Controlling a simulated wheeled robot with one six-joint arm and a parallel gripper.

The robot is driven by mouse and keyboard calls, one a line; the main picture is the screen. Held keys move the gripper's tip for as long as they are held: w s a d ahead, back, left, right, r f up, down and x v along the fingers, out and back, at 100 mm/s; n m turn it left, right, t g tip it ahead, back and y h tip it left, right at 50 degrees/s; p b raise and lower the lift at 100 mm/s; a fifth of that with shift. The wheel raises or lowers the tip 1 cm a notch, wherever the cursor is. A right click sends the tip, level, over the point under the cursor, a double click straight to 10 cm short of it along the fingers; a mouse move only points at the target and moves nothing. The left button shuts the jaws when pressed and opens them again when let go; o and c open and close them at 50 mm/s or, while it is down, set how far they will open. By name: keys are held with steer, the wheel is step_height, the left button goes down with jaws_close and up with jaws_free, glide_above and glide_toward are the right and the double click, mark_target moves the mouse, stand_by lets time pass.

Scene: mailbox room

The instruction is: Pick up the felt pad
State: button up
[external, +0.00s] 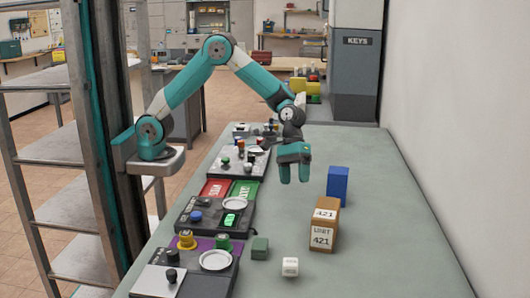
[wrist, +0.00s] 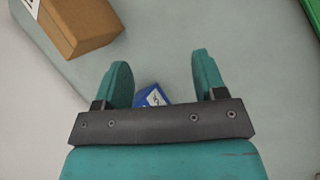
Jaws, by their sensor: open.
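I cannot pick out the felt pad for certain in either view. A flat purple patch (external: 207,243) lies under yellow and green pieces on the near panel in the external view, but I cannot tell if it is felt. My gripper (external: 295,180) hangs over the table, fingers down, left of the blue box (external: 337,186). In the wrist view my gripper (wrist: 161,65) is open, with nothing held. A blue piece with a white label (wrist: 148,94) shows partly between its fingers, its lower part hidden by the gripper body.
A brown box labelled 421 (external: 323,225) stands near the blue box and shows in the wrist view (wrist: 85,25). Control panels (external: 215,215) line the left edge. The table's right side is clear.

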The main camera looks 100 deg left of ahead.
mark_target(262, 241)
steer(key=d+g+h, duration=0.1)
steer(key=d, duration=0.2)
steer(key=d+f+n+g+h+p, duration=0.1)
steer(key=d, duration=0.3)
steer(key=d+f+h, duration=0.1)
steer(key=d, duration=0.2)
steer(key=shift+d+f+n+g+p, duration=0.25)
steer(key=shift+n+g+p, duration=0.05)
steer(key=shift+g+p, duration=0.1)
steer(key=s+d+g+h, duration=0.1)
steer(key=d, duration=0.1)
steer(key=s+d+f+n+g+h+p, duration=0.1)
steer(key=s+d, duration=0.1)
steer(key=d, duration=0.1)
steer(key=s+d+f+g+h, duration=0.1)
steer(key=d, duration=0.2)
steer(key=shift+s+f+n+g, duration=0.2)
steer(key=shift+s+n+g, duration=0.1)
steer(key=shift+s+g, duration=0.1)
steer(key=p+x, duration=0.1)
steer(key=x, duration=0.5)
steer(key=shift+d+f, duration=0.15)
steer(key=shift+d, duration=0.15)
steer(key=c, duration=0.5)
